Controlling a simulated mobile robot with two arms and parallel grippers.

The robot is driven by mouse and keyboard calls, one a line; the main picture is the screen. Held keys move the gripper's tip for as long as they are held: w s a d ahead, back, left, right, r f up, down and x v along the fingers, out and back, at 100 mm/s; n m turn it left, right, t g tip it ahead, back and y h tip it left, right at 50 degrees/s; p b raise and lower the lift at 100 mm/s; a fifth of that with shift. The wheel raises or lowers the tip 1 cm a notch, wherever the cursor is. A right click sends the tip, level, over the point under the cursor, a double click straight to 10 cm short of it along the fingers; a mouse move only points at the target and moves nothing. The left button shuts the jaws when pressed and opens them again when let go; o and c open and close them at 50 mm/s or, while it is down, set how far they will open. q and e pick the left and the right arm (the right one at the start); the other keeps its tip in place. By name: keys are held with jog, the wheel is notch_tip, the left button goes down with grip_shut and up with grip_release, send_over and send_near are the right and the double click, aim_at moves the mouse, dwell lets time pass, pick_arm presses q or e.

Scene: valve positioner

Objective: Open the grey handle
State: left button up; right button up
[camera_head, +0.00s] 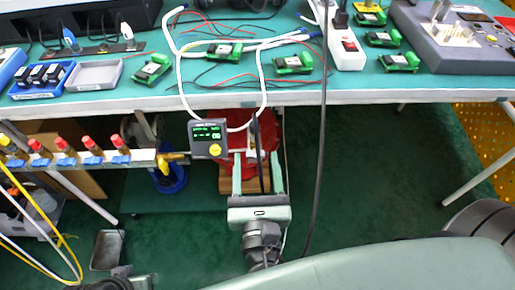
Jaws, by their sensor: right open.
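My right gripper (256,166) is under the front edge of the bench, with its fingers pointing away from me. It is open, and its two pale green fingers stand apart. A thin dark upright bar (257,150) shows between the fingers, in front of a round red part (243,120). I cannot tell whether this bar is the grey handle, or whether the gripper touches it. A grey positioner box (208,138) with a green-lit screen and a yellow knob is just left of the fingers. My left gripper does not show clearly anywhere.
The bench (290,98) overhangs the gripper. A valve rail (95,160) with red caps and blue handles lies to the left, ending in a yellow handle (172,158). A black cable (320,170) hangs right of the gripper. Green floor (385,170) farther right is clear.

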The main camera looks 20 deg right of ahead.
jog(key=shift+w+d, duration=0.1)
jog(key=shift+w, duration=0.2)
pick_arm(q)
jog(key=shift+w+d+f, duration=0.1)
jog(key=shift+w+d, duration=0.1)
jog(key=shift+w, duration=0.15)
pick_arm(e)
jog(key=shift+r, duration=0.1)
jog(key=shift+s, duration=0.1)
jog(key=shift+c, duration=0.4)
grip_shut()
